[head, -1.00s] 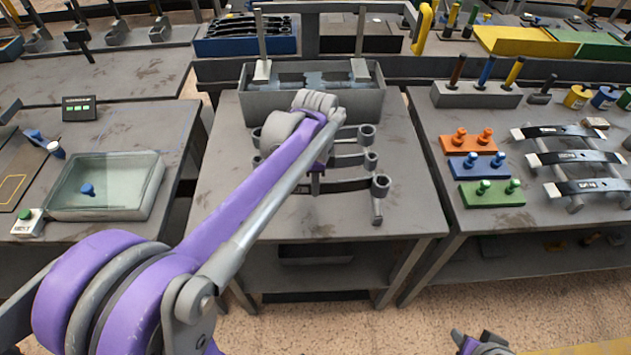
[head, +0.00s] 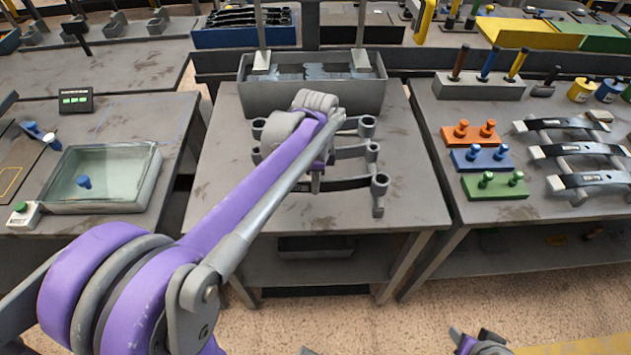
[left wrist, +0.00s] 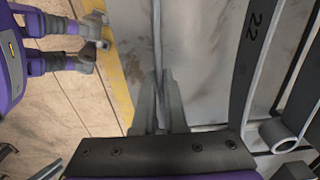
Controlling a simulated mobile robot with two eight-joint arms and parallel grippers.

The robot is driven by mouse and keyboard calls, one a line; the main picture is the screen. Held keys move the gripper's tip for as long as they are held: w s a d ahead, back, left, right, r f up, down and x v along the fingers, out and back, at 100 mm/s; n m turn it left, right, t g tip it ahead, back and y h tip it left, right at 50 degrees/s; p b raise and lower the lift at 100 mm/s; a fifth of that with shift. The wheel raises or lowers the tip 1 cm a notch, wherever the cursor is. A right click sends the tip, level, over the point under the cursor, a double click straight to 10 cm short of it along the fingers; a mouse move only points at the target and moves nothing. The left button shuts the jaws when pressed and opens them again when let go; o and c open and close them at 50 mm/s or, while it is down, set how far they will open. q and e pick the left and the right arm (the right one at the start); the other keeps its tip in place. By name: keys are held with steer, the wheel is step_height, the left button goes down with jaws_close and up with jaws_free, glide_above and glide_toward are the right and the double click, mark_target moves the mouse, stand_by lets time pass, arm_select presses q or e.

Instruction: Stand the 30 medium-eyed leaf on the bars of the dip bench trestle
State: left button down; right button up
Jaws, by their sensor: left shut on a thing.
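The trestle (head: 377,207) stands on the middle bench, in front of a grey tank. Dark leaves with rolled grey eyes lie across it; the nearest leaf (head: 350,183) ends in an eye at the right. My left gripper (head: 316,184) points down at this front leaf, partly hidden by my forearm. In the left wrist view, its fingers (left wrist: 160,105) are shut on a thin strip, a leaf (left wrist: 157,35) seen edge-on; its number is not readable. A leaf marked 22 (left wrist: 252,55) is beside it to the right. My right gripper (head: 480,343) is low at the bottom edge, only partly shown.
The grey tank (head: 260,98) with two uprights stands behind the trestle. A glass-sided tray (head: 150,185) is on the left bench. The right bench holds coloured peg blocks (head: 475,138) and leaves on bars (head: 565,124). The middle bench's front strip is clear.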

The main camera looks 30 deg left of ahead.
arm_select(q)
steer(key=shift+f+b, duration=0.3)
steer(key=shift+f, duration=0.1)
arm_select(e)
steer(key=shift+s+f, duration=0.1)
steer(key=shift+f, duration=0.2)
arm_select(q)
steer(key=c, duration=0.9)
jaws_free()
steer(key=shift+o, duration=0.3)
steer(key=shift+f, duration=0.1)
steer(key=o, duration=0.4)
steer(key=shift+r+p, duration=2.1)
steer(key=shift+r, duration=1.5)
arm_select(e)
steer(key=r, duration=0.1)
steer(key=w+r, duration=0.1)
steer(key=r, duration=0.3)
steer(key=shift+w+r, duration=0.15)
steer(key=shift+w, duration=0.2)
arm_select(q)
steer(key=shift+s+d, duration=0.1)
